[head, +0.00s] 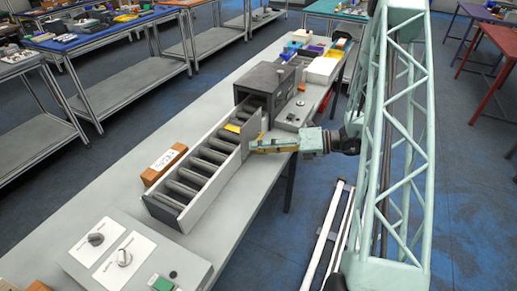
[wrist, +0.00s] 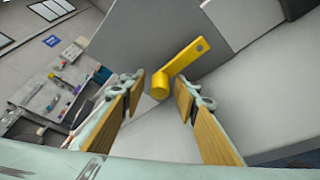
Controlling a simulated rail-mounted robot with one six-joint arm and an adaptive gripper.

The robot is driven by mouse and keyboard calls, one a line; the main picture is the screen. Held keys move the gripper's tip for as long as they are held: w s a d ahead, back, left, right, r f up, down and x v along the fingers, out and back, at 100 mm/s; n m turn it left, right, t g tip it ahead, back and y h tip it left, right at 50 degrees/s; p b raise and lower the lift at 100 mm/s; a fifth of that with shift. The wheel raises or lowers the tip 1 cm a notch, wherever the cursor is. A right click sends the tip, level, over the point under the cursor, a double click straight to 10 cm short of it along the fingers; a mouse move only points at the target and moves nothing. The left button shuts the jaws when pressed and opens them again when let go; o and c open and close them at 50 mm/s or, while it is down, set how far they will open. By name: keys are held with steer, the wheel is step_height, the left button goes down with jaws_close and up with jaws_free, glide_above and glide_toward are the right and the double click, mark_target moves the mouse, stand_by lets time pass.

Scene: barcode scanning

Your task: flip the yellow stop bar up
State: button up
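The yellow stop bar's lever (wrist: 185,66) shows in the wrist view against a grey side plate. It slants from a pivot end at upper right to a round knob (wrist: 159,86) at lower left. My gripper (wrist: 162,92) is open. Its two wood-coloured fingers stand apart with the knob in the gap between their tips; I cannot tell whether they touch it. In the head view my gripper (head: 252,145) is at the right side of the roller conveyor (head: 183,214), beside the dark scanner box. A yellow piece (head: 233,128) lies low across the rollers there.
The dark scanner box (head: 262,82) stands over the conveyor's far end. A control box (head: 299,112) is right of it. An orange-brown box (head: 164,164) lies left of the conveyor. A panel with knobs (head: 135,255) is at the near end.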

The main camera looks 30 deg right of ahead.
steer(key=shift+c, duration=0.7)
steer(key=c, duration=0.8)
